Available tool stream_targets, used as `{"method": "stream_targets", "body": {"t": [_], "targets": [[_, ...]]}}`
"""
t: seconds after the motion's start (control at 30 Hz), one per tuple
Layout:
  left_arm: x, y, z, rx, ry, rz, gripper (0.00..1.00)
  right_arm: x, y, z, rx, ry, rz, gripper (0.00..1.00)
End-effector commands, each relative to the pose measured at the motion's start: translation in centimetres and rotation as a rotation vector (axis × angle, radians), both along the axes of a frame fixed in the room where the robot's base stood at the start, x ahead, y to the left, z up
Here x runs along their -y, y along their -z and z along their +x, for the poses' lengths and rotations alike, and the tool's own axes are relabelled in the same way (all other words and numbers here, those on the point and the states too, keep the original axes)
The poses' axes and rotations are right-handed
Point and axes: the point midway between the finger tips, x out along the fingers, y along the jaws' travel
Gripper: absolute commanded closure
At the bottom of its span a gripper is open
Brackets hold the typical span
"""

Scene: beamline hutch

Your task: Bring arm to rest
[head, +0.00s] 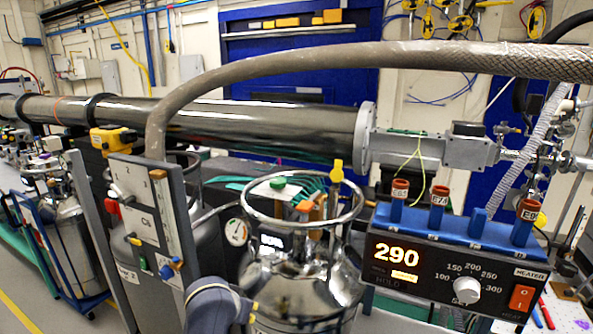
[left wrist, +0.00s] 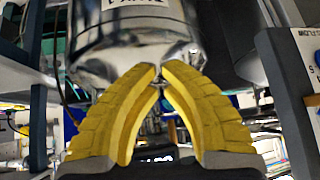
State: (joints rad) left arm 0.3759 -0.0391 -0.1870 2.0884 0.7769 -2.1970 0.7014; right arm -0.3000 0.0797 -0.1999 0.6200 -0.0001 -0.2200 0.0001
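My left arm shows at the bottom of the head view, in front of the shiny steel dewar (head: 300,275). Only a small yellow sliver of my left gripper may show there. In the left wrist view the two yellow ribbed fingers of my left gripper (left wrist: 160,72) curve together and their tips almost meet, with nothing seen held between them. A shiny metal vessel (left wrist: 125,45) is just beyond the tips; I cannot tell whether they touch it. My right arm and gripper are not in view.
A heater controller (head: 450,265) reading 290, with coloured tubes on top, is at right. A thick hose (head: 330,62) arches over a long steel pipe (head: 250,120). Free room near the arm looks tight.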

Motion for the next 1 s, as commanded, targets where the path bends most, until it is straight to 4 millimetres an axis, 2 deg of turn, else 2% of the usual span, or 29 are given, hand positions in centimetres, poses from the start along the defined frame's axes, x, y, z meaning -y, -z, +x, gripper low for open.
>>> {"method": "stream_targets", "body": {"t": [0.03,0.2,0.3,0.5,0.7,0.83,1.0], "targets": [[-1.0,2.1,-1.6,-0.012,-0.009,0.022,1.0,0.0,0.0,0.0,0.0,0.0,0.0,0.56],[-4.2,7.3,-6.6,-0.031,-0.026,0.111,1.0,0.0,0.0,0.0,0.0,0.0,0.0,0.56],[-6.1,9.9,-9.8,-0.041,-0.031,0.171,1.0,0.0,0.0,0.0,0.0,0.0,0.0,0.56],[-9.9,13.5,-16.7,-0.061,-0.021,0.31,1.0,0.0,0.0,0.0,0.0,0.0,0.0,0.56],[-13.2,15.3,-23.3,-0.081,0.013,0.457,1.0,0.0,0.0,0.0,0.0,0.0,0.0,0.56],[-14.6,15.6,-26.2,-0.088,0.035,0.525,1.0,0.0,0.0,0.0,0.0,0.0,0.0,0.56],[-15.8,15.5,-28.8,-0.095,0.061,0.592,1.0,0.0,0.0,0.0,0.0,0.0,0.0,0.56]]}}
